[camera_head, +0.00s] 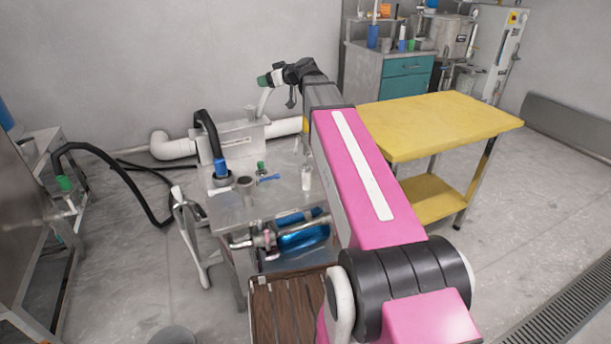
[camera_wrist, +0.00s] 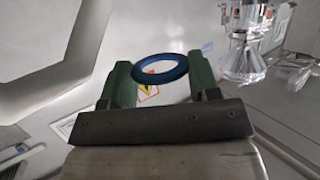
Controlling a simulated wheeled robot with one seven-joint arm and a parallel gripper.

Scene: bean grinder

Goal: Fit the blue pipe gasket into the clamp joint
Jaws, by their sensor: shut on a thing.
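The blue gasket is a dark blue ring (camera_wrist: 160,79). In the wrist view it sits between the two green fingers of my gripper (camera_wrist: 161,70), which is shut on it. The ring's hole faces up in that view. In the head view my gripper (camera_head: 264,80) is at the far end of my arm, pointing left above the back of the metal table; the gasket cannot be made out there. A shiny metal pipe fitting (camera_wrist: 244,62) with a flared lower end stands apart from the gasket at the upper right of the wrist view. I cannot tell whether it is the clamp joint.
The metal table (camera_head: 240,208) holds a blue-ended black hose (camera_head: 221,168) and small parts. A grey box (camera_head: 238,139) with white pipes is behind it. A yellow table (camera_head: 440,125), apparently clear, stands right. A cabinet (camera_head: 405,85) is at the back.

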